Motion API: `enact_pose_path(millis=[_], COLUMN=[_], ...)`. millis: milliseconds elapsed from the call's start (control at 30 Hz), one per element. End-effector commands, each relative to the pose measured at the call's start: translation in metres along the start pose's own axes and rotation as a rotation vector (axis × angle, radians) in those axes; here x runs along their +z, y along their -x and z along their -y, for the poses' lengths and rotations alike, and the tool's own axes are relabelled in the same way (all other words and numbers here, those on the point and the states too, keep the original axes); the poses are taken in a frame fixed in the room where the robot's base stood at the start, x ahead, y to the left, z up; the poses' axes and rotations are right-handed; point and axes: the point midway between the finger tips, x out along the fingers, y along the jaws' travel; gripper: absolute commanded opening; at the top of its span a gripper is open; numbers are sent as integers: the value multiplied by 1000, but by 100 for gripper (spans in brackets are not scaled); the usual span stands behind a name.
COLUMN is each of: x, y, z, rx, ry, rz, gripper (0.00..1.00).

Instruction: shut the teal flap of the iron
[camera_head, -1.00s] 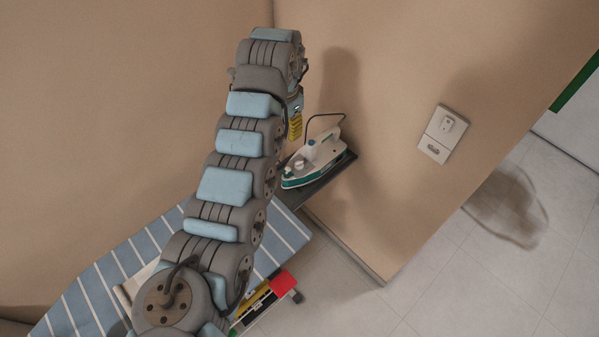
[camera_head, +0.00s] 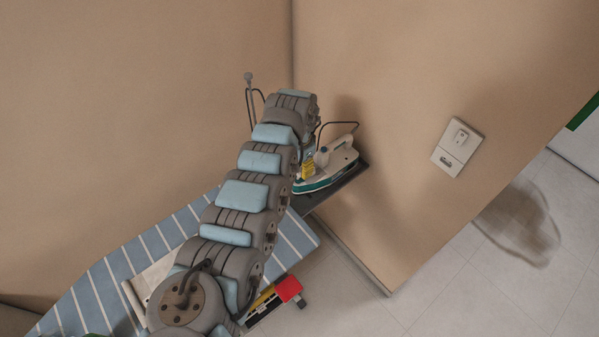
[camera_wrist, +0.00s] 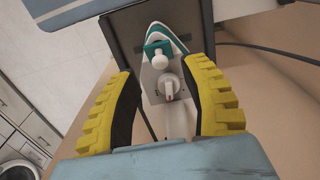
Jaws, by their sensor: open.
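The white and teal iron (camera_head: 338,165) rests on a dark plate at the end of the ironing board, and it also shows in the wrist view (camera_wrist: 177,118). Its teal flap (camera_wrist: 151,46) is near the pointed nose, beside a white round knob. I cannot tell the flap's angle from this view. My gripper (camera_wrist: 158,70) is open, its yellow fingers on either side of the iron's upper body in the picture. Nothing is between the fingers in their grip. In the head view, my gripper (camera_head: 307,167) is beside the iron, and my arm hides part of it.
The striped ironing board (camera_head: 95,290) runs under my arm. The dark iron rest (camera_head: 352,175) lies close to the wall corner. A cord (camera_wrist: 270,48) runs off right in the wrist view. A wall socket (camera_head: 458,145) is at right. A red object (camera_head: 289,289) is below the board.

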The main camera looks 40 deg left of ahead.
Motion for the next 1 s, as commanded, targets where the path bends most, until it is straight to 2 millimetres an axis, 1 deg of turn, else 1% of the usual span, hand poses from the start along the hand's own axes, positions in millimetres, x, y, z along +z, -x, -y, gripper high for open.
enact_pose_path(millis=[33,100,200,367,633,667,700,767,800,833,1000], x=[0,0,0,0,0,0,0,0,0,0,0], y=[-8,-18,-26,-32,-33,-33,-33,-33,-33,-33,-33], z=[-1,-1,-1,0,0,0,0,0,0,0,0], rx=[1,1,2,0,-1,-1,-1,-1,-1,-1,-1], ry=[-1,-1,-1,1,1,1,1,1,1,1,1], rz=[1,2,3,1,0,0,0,0,0,0,0], gripper=[46,46,46,46,46,43,32,15,3,0,0])
